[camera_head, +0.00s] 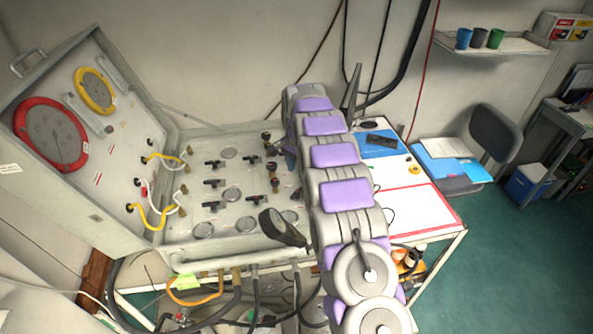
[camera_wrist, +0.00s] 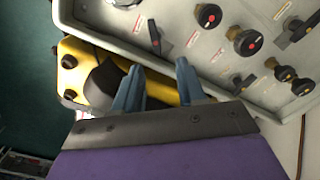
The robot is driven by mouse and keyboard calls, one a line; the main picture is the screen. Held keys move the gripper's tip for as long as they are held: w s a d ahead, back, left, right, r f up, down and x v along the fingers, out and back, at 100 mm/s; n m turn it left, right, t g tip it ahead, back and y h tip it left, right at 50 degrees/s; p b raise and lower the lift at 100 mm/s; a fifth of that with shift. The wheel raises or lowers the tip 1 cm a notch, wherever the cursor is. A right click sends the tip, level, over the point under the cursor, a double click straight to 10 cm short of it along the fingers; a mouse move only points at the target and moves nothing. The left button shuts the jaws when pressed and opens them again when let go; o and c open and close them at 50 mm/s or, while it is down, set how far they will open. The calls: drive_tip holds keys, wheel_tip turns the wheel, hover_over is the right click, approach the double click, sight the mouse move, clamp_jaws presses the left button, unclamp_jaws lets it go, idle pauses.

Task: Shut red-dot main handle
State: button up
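In the wrist view, my gripper (camera_wrist: 160,78) has two blue-grey fingers apart with nothing held between them. Its tips are near the lower edge of the grey panel (camera_wrist: 178,60). A black handle (camera_wrist: 154,32) with a small red spot is on the panel just above the fingertips, apart from them. A round black knob (camera_wrist: 208,16) with a red centre is further right. I cannot tell for sure which is the red-dot main handle. In the head view, the panel (camera_head: 180,238) lies open in its case; my arm covers its right side and the gripper is not clearly visible.
Several black valve handles (camera_head: 214,164) stand on the panel. The raised lid (camera_head: 110,185) holds red (camera_head: 50,135) and yellow (camera_head: 95,90) gauges. A yellow object (camera_wrist: 90,58) lies behind my fingers. A white table (camera_head: 425,215) is at right; hoses hang below the case.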

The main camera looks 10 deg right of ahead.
wheel_tip(320, 180, up, 12)
drive_tip(key=p, duration=0.5)
drive_tip(key=shift+f, duration=0.15)
idle(0.8)
idle(0.4)
wheel_tip(320, 180, up, 17)
drive_tip(key=p, duration=1.1)
drive_tip(key=shift+p, duration=0.4)
drive_tip(key=shift+a, duration=0.1)
